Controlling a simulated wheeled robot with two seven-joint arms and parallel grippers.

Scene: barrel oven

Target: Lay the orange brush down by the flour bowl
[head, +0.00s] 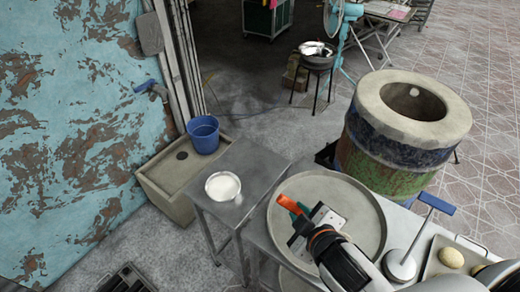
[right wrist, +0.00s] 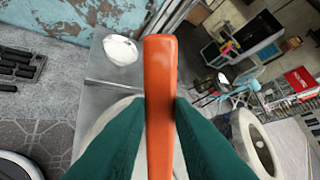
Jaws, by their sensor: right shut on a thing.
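The orange brush (head: 289,203) is held in my right gripper (head: 303,217), above the large round grey tray (head: 365,208) in the head view. In the right wrist view the orange brush (right wrist: 161,75) stands out lengthwise between the two green fingers of my right gripper (right wrist: 160,115), which are shut on it. The flour bowl (head: 223,186), white with white flour, sits on the small steel table to the left of the brush. It also shows in the right wrist view (right wrist: 121,50), left of the brush and apart from it. My left gripper is not in view.
The small steel table (head: 240,160) has bare room around the bowl. A blue bucket (head: 203,134) stands on a stone basin behind it. A barrel oven (head: 395,140) stands at the right. A blue-handled press (head: 400,262) and a dough tray (head: 440,272) are at lower right.

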